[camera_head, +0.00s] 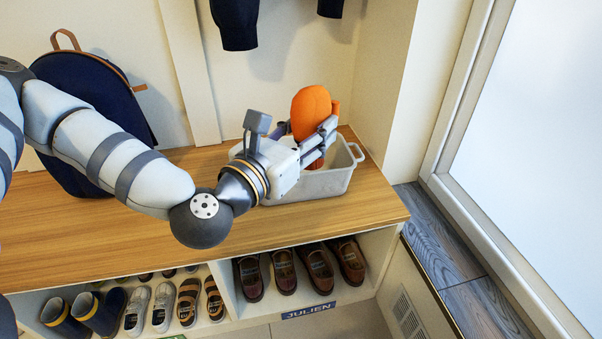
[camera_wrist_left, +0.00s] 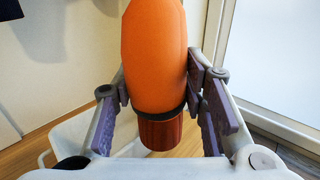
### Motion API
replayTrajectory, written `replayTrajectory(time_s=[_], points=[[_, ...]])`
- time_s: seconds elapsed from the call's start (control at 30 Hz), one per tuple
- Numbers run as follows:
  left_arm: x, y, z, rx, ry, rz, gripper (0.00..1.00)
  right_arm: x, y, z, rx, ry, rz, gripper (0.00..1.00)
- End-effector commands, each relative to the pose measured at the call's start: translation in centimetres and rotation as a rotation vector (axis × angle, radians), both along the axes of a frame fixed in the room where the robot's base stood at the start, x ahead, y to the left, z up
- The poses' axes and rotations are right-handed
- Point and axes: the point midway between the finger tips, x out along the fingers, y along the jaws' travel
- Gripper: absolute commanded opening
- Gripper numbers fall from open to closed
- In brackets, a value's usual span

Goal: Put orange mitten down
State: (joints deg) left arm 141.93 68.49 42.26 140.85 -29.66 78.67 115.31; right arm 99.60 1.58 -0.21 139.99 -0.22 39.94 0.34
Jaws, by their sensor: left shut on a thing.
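The orange mitten (camera_head: 311,108) is upright above the light grey bin (camera_head: 317,187) on the wooden bench top. It has a darker red-brown cuff, which shows below it in the left wrist view, where the orange mitten (camera_wrist_left: 156,60) fills the upper middle. My left gripper (camera_head: 322,137) is shut on the mitten, with a finger on each side of it. The left gripper and wrist hide much of the bin's left part and its inside. In the left wrist view the bin (camera_wrist_left: 70,140) shows partly at the lower left. My right gripper is not in view.
A navy backpack (camera_head: 95,110) leans on the wall at the left of the bench (camera_head: 120,235). Shoes stand in the cubbies below, over a "JULIEN" label (camera_head: 308,311). Dark clothing (camera_head: 236,22) hangs above. A window (camera_head: 535,150) is at the right.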

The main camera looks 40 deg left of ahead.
Motion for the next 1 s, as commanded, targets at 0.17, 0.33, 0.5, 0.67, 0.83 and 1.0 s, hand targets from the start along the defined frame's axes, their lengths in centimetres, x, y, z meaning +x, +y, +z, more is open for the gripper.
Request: replayTrajectory(time_s=[0.17,0.33,0.5,0.67,0.83,1.0], points=[[4.9,1.8,-2.8,0.007,0.001,0.004,0.13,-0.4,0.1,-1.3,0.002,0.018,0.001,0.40],[9.4,3.4,-6.3,0.006,0.006,0.002,0.13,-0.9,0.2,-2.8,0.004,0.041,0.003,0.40],[11.5,4.1,-8.8,0.004,0.002,0.001,0.13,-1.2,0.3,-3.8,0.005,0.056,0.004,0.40],[12.6,4.6,-9.9,0.005,0.000,0.001,0.13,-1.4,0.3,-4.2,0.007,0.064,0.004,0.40],[12.6,4.5,-13.1,0.005,0.002,0.000,0.13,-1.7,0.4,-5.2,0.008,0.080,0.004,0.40],[12.6,4.6,-12.7,0.003,-0.003,0.000,0.13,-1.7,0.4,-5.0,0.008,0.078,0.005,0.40]])
